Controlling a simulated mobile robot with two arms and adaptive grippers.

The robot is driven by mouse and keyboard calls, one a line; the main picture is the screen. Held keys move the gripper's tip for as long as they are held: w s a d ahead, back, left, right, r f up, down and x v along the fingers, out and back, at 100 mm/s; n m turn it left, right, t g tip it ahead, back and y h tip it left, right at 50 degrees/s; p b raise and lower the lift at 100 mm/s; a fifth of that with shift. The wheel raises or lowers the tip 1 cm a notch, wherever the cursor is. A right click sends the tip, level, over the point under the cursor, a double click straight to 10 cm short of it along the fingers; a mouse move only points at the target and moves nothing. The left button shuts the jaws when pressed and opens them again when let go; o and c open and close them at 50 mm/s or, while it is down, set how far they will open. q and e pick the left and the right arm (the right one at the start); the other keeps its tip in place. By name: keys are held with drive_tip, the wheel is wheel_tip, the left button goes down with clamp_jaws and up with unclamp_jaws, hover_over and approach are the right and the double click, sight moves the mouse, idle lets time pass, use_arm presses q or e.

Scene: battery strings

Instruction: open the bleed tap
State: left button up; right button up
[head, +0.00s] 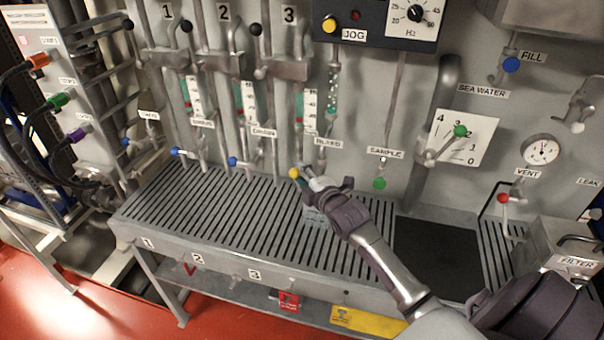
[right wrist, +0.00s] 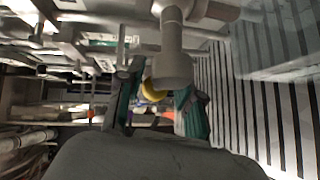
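The bleed tap has a yellow knob (head: 295,173) below and left of the BLEED label (head: 328,142), low on the panel just above the slatted bench. My right gripper (head: 309,181) is at this tap, its hand hiding part of the tap body. In the right wrist view the yellow knob (right wrist: 153,92) lies between the two spread green fingers (right wrist: 160,108). A grey pipe end (right wrist: 173,65) hangs in front and partly hides the knob and the right finger. I see no clear grip on the knob. My left gripper is not in view.
The slatted bench (head: 215,215) runs below the panel. Blue-tipped levers (head: 233,161) stand to the left. The green SAMPLE knob (head: 379,183) is close on the right. A dark plate (head: 437,247) and the FILTER box (head: 565,255) lie further right.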

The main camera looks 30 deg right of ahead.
sight(317, 173)
clamp_jaws()
drive_tip(key=shift+m+t+b, duration=0.3)
drive_tip(key=shift+b, duration=0.45)
drive_tip(key=r+m+t+h+b, duration=0.1)
drive_tip(key=m+t+h+b, duration=0.1)
drive_tip(key=m+b, duration=0.3)
drive_tip(key=s+d+r+m+t+h+b, duration=0.1)
drive_tip(key=m+t+h+b, duration=0.1)
drive_tip(key=m+h+b, duration=0.2)
drive_tip(key=s+r+m+t+h+b, duration=0.1)
drive_tip(key=m+t+h+b, duration=0.1)
drive_tip(key=m+b, duration=0.4)
drive_tip(key=shift+s+d+r+m+t+h+b, duration=0.1)
drive_tip(key=shift+d+r+m+t+h+b, duration=0.2)
drive_tip(key=shift+h+b, duration=0.5)
drive_tip(key=shift+s+d+r+m+g+h+b, duration=0.15)
drive_tip(key=shift+m+g+h+b, duration=0.25)
drive_tip(key=shift+m+h, duration=0.7)
drive_tip(key=shift+s+d+f+m+g+h+b, duration=0.15)
drive_tip(key=shift+m+g+h+b, duration=0.25)
drive_tip(key=shift+m+h, duration=0.7)
drive_tip(key=shift+s+d+r+m+g+h+b, duration=0.15)
drive_tip(key=shift+m+g+h+b, duration=0.4)
drive_tip(key=shift+m, duration=0.85)
drive_tip(key=shift+r+h, duration=0.1)
drive_tip(key=shift+h, duration=0.25)
unclamp_jaws()
